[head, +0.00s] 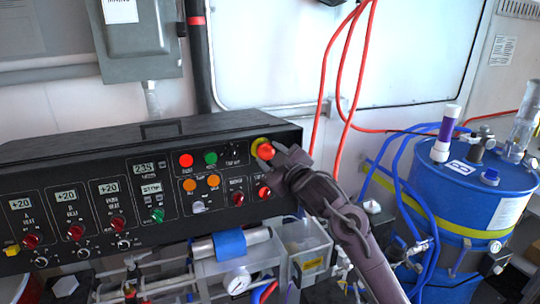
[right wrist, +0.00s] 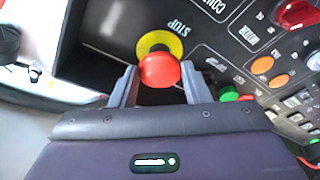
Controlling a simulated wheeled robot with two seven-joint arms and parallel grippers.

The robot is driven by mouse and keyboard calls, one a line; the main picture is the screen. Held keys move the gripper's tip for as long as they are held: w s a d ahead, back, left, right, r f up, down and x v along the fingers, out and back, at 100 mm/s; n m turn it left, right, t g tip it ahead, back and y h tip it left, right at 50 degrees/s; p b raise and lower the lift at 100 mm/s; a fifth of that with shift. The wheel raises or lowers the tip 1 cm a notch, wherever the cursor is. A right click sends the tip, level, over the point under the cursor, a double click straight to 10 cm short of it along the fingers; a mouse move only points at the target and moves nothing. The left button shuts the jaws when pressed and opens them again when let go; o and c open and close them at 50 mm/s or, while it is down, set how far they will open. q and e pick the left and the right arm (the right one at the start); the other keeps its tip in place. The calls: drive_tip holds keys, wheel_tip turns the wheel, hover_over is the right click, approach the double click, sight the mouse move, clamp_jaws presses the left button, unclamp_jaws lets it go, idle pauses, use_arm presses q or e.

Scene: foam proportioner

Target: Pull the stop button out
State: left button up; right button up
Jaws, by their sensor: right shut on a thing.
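The stop button (head: 265,151) is a red mushroom knob on a yellow ring (head: 256,143), at the upper right of the black control panel (head: 90,160). In the right wrist view the red knob (right wrist: 160,71) stands out from its yellow ring (right wrist: 160,43), beside the printed word STOP. My right gripper (head: 273,158) comes from the lower right and is shut on the knob. Its two grey fingers (right wrist: 160,84) lie on either side of the knob in the right wrist view. My left gripper is not in view.
The panel carries several lit displays, knobs and buttons close by, including a red button (head: 186,160) and a green one (head: 210,158). Red hoses (head: 322,90) hang behind my right gripper. A blue drum (head: 470,195) stands at the right. Pipes and a gauge (head: 237,280) lie below the panel.

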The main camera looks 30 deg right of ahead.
drive_tip(key=shift+s+a, duration=0.1)
drive_tip(key=o, duration=1.4)
drive_tip(key=shift+s, duration=0.1)
drive_tip(key=shift+s+a+b, duration=0.2)
drive_tip(key=shift+s+b, duration=0.35)
drive_tip(key=shift+s, duration=1.4)
drive_tip(key=shift+s+a+b, duration=0.15)
drive_tip(key=shift+s+b, duration=0.4)
drive_tip(key=shift+s, duration=1.35)
